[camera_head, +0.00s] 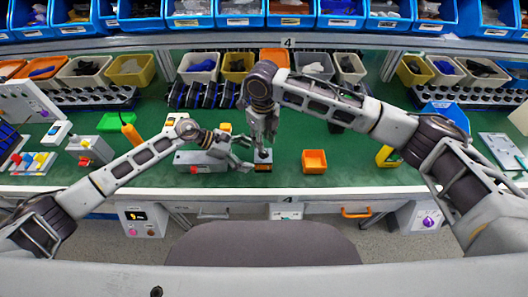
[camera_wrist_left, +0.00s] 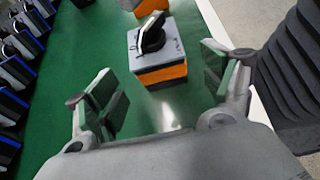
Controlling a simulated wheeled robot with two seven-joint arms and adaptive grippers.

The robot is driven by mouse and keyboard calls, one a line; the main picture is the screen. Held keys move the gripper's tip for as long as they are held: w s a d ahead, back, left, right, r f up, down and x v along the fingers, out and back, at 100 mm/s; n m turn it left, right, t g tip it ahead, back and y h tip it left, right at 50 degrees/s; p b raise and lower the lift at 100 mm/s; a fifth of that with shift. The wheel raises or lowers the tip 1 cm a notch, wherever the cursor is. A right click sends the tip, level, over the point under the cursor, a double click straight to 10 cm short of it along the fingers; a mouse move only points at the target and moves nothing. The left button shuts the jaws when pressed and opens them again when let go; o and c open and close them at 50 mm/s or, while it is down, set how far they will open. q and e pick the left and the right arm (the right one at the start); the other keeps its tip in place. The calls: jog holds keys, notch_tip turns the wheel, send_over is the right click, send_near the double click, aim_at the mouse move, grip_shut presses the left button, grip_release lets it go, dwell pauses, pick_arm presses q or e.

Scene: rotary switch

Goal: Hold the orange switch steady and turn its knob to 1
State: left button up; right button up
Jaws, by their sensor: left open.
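The orange switch (camera_head: 263,166) stands on the green table near its front edge. In the left wrist view it is a box (camera_wrist_left: 165,76) with an orange lower part, a grey top and a black knob (camera_wrist_left: 152,36). My left gripper (camera_head: 244,155) is left of the switch. In the wrist view its fingers (camera_wrist_left: 168,86) are spread wide, with the switch ahead of them and apart from them. The number the knob points to cannot be read.
Racks of dark devices (camera_head: 203,94) and several bins line the back. Some green table between the orange bin and the right side is clear.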

pick_arm(q)
jog(key=v, duration=0.6)
